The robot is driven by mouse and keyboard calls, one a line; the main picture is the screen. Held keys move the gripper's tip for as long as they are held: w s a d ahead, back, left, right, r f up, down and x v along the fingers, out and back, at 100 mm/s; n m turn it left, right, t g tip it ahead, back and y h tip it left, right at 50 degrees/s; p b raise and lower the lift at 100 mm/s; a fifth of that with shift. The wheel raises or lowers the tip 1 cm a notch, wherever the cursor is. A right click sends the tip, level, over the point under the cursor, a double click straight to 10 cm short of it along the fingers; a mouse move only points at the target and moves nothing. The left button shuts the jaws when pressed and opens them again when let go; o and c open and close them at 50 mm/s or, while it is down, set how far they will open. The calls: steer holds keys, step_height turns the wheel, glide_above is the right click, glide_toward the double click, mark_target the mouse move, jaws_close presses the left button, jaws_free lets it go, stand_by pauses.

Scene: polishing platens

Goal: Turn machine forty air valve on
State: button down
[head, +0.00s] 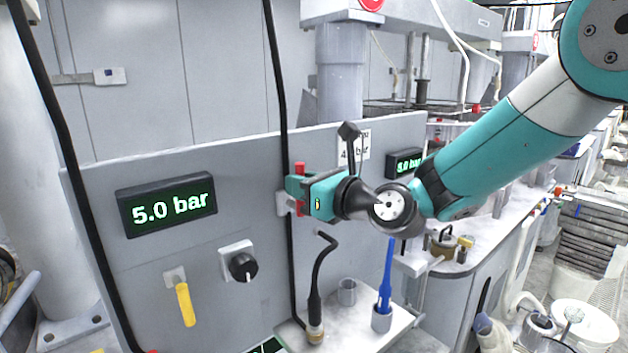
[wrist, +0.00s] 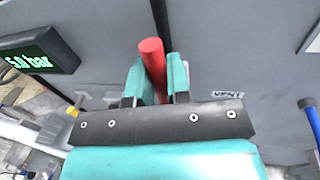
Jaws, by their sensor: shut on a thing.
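A red valve handle (head: 300,169) is on the grey panel, roughly upright, beside a black hose. My gripper (head: 299,188) has its teal fingers closed around the handle, with red showing above and below them. In the wrist view the red handle (wrist: 152,58) sits between the two fingers of my gripper (wrist: 158,80), its rounded end standing out above them. The valve body is mostly hidden behind the fingers. A white label (head: 363,144) on the panel is partly covered by my wrist, and its number cannot be read fully.
A display reading 5.0 bar (head: 167,204) is on the left of the panel, above a yellow lever (head: 184,303) and a black knob (head: 243,266). A second display (head: 404,163) is partly behind my arm. A small shelf (head: 352,330) below holds a blue-handled tool (head: 386,280) and a black bent hose (head: 318,270).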

steer(key=shift+w+r, duration=0.1)
steer(key=shift+r, duration=0.4)
steer(key=c, duration=1.2)
jaws_free()
steer(key=shift+d, duration=0.1)
steer(key=shift+o, duration=0.5)
steer(key=shift+d, duration=0.1)
steer(key=shift+f, duration=0.3)
steer(key=b+v, duration=0.7)
steer(key=v, duration=1)
steer(key=shift+s+d, duration=0.25)
steer(key=shift+s, duration=0.05)
steer(key=shift+r, duration=0.1)
